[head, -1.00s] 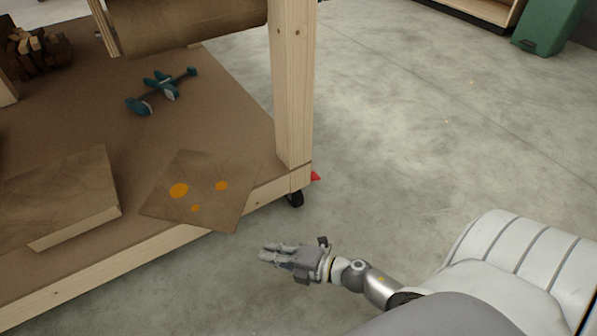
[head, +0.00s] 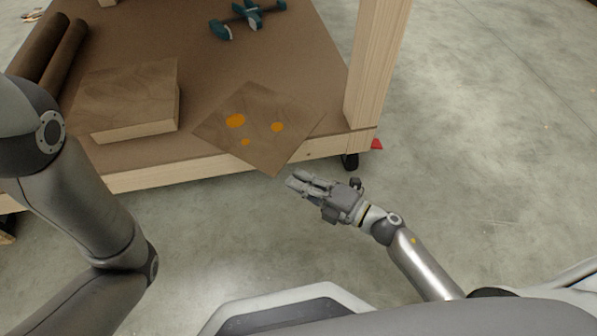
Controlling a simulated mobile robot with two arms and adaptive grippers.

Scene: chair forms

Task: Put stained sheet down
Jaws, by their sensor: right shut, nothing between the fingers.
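The stained sheet (head: 258,125) is a thin brown square with several orange spots. It lies flat on the lower shelf (head: 300,60) of the wooden cart, with its front corner sticking out over the shelf's front edge. My right gripper (head: 294,180) is shut and empty, just in front of and below that corner, with a small gap seen between them. My left arm (head: 75,200) comes in from the left, but its gripper is outside the view.
A stack of brown sheets or board (head: 130,95) lies left of the stained sheet. A teal clamp (head: 247,18) lies farther back on the shelf.

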